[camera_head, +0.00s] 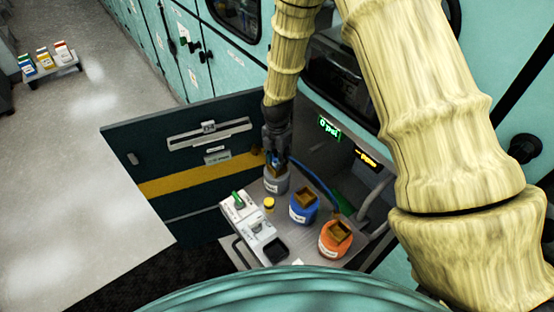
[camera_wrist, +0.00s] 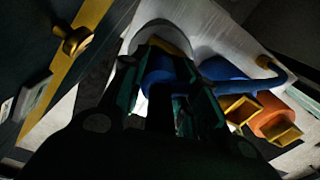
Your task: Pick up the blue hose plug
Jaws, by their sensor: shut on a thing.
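My gripper (camera_head: 276,152) points down just above the grey round module (camera_head: 276,182) on the shelf. It is shut on the blue hose plug (camera_head: 274,160), of which only a small blue patch shows between the fingers. In the wrist view the blue plug (camera_wrist: 160,72) lies between the dark green fingers, and the fingers hide part of it. A blue hose (camera_head: 312,178) runs behind the modules to the right; it also shows in the wrist view (camera_wrist: 262,82). I cannot tell whether the plug touches the grey module or is clear of it.
A blue module (camera_head: 304,212) and an orange module (camera_head: 335,248), both with brown square tops, stand to the right. A yellow-capped item (camera_head: 269,204) and a white switch box (camera_head: 239,205) stand in front. The open dark door (camera_head: 140,160) is at left; grey pipes (camera_head: 373,205) are at right.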

